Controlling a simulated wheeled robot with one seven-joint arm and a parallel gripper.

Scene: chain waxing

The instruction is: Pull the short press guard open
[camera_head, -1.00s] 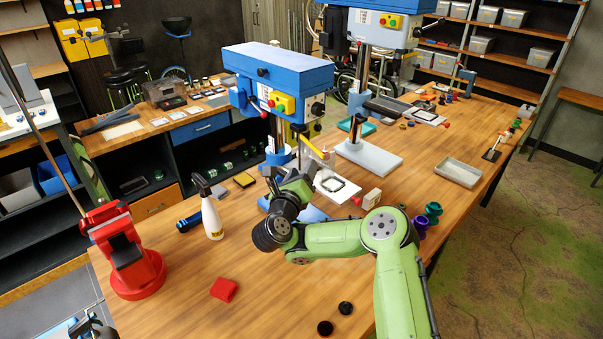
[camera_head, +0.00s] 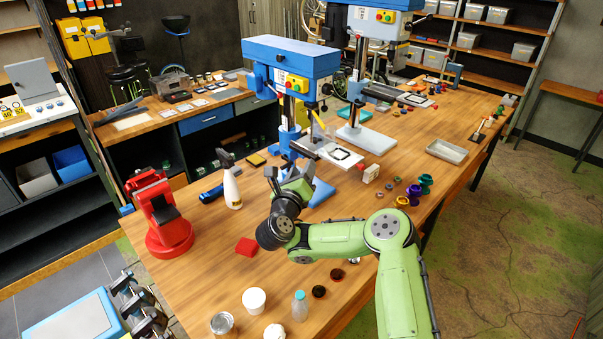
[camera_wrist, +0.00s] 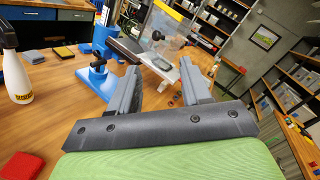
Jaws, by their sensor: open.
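The short press (camera_head: 292,58) is a blue drill press on the wooden bench, ahead of my gripper. Its guard (camera_wrist: 167,30) shows in the wrist view as a clear panel with a yellow upper edge and a black knob (camera_wrist: 157,36). In the head view only a yellow strip of the guard (camera_head: 318,121) stands out. My gripper (camera_wrist: 160,82) is open and empty, its two grey fingers pointing toward the press and apart from the guard. In the head view my gripper (camera_head: 291,178) is above the bench, in front of the press base.
A taller press (camera_head: 378,22) stands behind. A white spray bottle (camera_head: 231,190), a red vise (camera_head: 166,220) and a red block (camera_head: 246,247) are at left. Spools (camera_head: 414,194) and a grey tray (camera_head: 447,151) lie right. Cups and a bottle (camera_head: 300,305) stand near the front.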

